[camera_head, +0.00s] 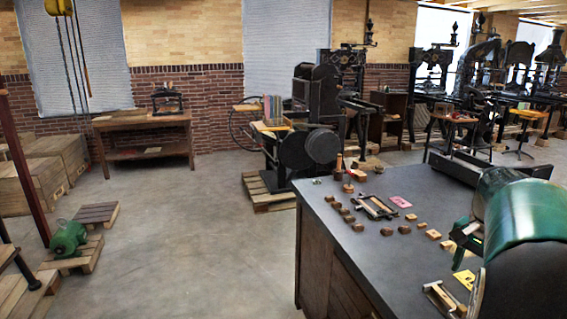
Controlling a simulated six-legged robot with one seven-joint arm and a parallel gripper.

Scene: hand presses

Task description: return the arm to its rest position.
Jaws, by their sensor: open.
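My arm, with a large green and black link, fills the right foreground. My gripper (459,241) is at its left end, above the right part of the dark workbench top (345,275). Its two green-tipped fingers are apart and nothing shows between them. Small wooden blocks (404,230) lie on the bench to the left of the gripper, apart from it. Part of the bench top is hidden behind my arm.
On the bench lie a metal frame (376,208), a pink card (401,202), a yellow piece (465,279) and a wood-and-metal tool (443,299). A black press (310,140) stands behind. Open concrete floor (190,240) lies left.

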